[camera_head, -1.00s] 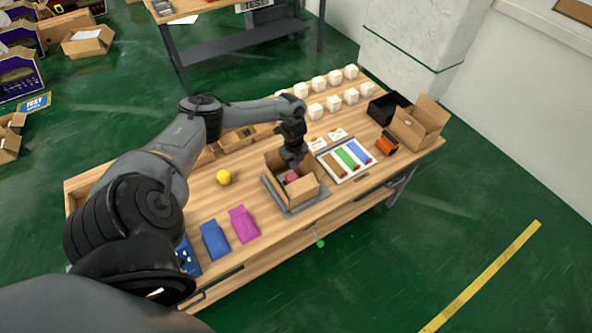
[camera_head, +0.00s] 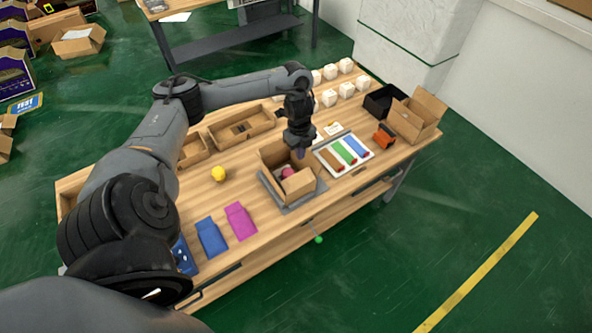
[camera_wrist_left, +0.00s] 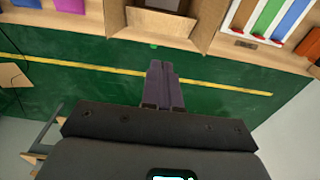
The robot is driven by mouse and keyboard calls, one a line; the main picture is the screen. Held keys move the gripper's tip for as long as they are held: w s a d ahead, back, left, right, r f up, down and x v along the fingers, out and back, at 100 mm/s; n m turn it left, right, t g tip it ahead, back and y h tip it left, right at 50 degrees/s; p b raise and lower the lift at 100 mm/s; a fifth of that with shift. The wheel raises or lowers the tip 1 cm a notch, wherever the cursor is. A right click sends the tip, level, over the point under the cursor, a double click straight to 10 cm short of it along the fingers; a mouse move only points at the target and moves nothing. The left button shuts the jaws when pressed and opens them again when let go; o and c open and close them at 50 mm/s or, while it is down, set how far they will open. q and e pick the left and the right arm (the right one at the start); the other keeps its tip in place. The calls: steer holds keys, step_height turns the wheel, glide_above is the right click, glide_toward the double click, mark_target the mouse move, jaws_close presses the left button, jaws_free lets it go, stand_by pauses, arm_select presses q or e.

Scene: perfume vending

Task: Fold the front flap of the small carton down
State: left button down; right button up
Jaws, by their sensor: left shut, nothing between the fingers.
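The small carton (camera_head: 272,161) stands open on a grey plate (camera_head: 316,192) near the front edge of the wooden table. A pink item (camera_head: 287,173) lies inside it. Its front flap (camera_head: 300,183) stands up at the front right side; the flap also shows at the top of the left wrist view (camera_wrist_left: 160,25). My left gripper (camera_head: 300,153) is shut and empty, pointing down above the carton's back right side. Its dark fingers show together in the left wrist view (camera_wrist_left: 160,70). How far the fingertips are from the flap is hard to tell. My right gripper is not in view.
A white tray with colored strips (camera_head: 366,157) lies right of the carton. An orange object (camera_head: 384,136), a black box (camera_head: 381,104) and a larger open carton (camera_head: 410,121) stand farther right. A yellow ball (camera_head: 218,174) and blue and magenta pieces (camera_head: 240,221) lie left.

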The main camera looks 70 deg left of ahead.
arm_select(q)
glide_above(296, 177)
steer(key=d, duration=0.2)
steer(key=f, duration=0.9)
steer(key=shift+w+d+f, duration=0.15)
steer(key=shift+w+f, duration=0.1)
steer(key=shift+f, duration=0.15)
steer(key=shift+s+a+f, duration=0.1)
steer(key=shift+a+f, duration=0.2)
steer(key=shift+f, duration=0.2)
steer(key=shift+s+a+f, duration=0.1)
steer(key=shift+a+f, duration=0.2)
steer(key=shift+f, duration=0.2)
steer(key=shift+a+f, duration=0.5)
steer(key=shift+f, duration=0.25)
